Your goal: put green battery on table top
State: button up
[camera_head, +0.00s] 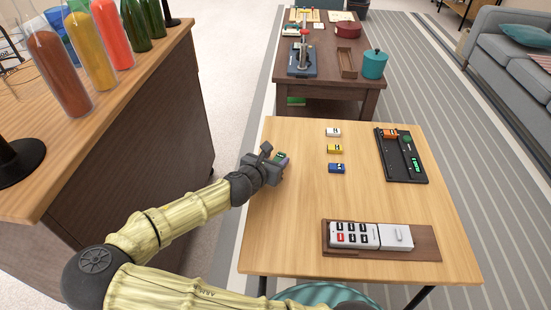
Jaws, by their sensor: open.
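A small green battery (282,157) with dark markings lies at the left side of the light wooden table top (290,215), right at my gripper (276,162). My gripper reaches in from the left, low over the table's left edge. Its jaws are open, with the battery at or between the fingertips. The fingers partly hide the battery, and I cannot tell whether they touch it or whether it rests fully on the wood. A white battery (333,132), a yellow battery (334,149) and a blue battery (336,168) lie in a column to the right.
A black tray (408,176) at the right holds an orange battery (390,133) and green-marked parts. A brown holder (425,241) with a white remote (354,235) lies at the front. A bar counter (140,85) with bottles stands left. The table's middle is clear.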

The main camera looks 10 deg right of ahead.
jog(key=p+v, duration=0.5)
jog(key=v, duration=0.5)
jog(key=shift+s+a+r, duration=0.1)
jog(key=shift+s+r, duration=0.1)
jog(key=shift+s+a, duration=0.3)
jog(key=shift+s, duration=0.15)
